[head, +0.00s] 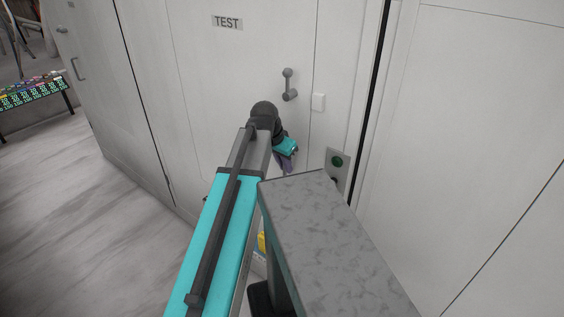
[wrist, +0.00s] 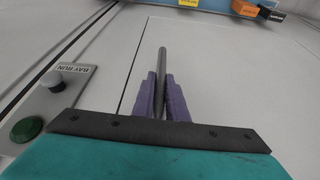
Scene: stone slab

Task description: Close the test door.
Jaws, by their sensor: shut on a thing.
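The test door (head: 235,75) is a pale panel with a TEST sign (head: 227,22) near its top. A grey handle (head: 290,86) sits near its right edge. A thin seam runs down that edge; the door looks about flush, but I cannot tell if a small gap is left. My gripper (head: 286,163) is below the handle, apart from it, in front of the pale panels. In the wrist view my gripper (wrist: 162,95) has its purple fingers shut on a slim grey rod (wrist: 162,60), which reaches past the fingertips. What the rod belongs to is not clear.
A grey speckled slab (head: 325,230) stands right of my arm. Pale floor (head: 80,210) is clear at left.

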